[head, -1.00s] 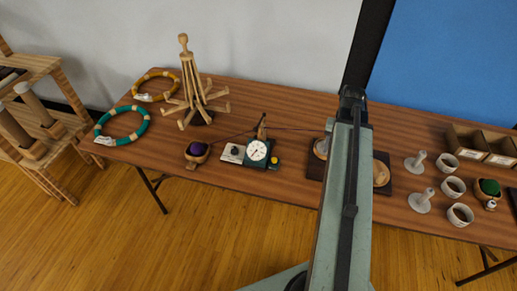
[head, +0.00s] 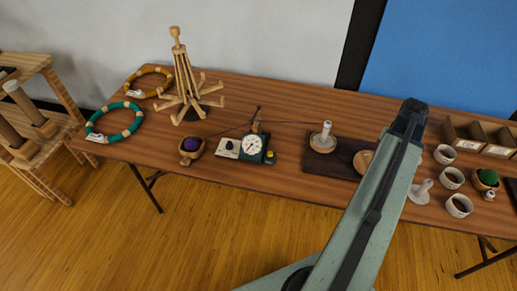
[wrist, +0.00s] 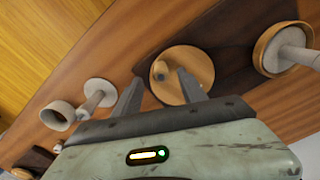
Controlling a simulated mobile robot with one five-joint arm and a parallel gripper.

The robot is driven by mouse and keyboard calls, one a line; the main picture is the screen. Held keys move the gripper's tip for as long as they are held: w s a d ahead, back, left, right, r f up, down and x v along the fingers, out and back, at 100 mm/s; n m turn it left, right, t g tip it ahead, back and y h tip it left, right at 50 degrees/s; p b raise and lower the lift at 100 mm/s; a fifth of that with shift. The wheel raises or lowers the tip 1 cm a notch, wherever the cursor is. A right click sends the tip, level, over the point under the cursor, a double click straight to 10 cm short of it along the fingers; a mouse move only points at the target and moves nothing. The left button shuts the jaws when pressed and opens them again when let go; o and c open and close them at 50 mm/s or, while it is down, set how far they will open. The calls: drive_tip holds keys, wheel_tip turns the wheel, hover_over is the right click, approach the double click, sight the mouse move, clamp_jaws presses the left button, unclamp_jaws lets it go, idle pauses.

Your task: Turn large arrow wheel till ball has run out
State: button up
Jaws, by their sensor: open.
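A light wooden wheel (head: 364,161) lies on a dark board (head: 324,164), partly behind my arm in the head view. A white spool (head: 326,130) on a wooden round stands on the board. A purple ball (head: 191,144) sits in a wooden bowl (head: 190,158), and dark yarn runs rightwards from there.
A dial counter (head: 253,146) stands between bowl and board. A wooden swift (head: 186,85) and teal (head: 128,131) and mustard (head: 150,72) rings are at the left. White cups (head: 459,205), a pale spool (head: 419,194) and a green ball (head: 488,177) are at the right.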

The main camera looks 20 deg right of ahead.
drive_tip(key=shift+f+b, duration=2.05)
drive_tip(key=shift+f, duration=0.55)
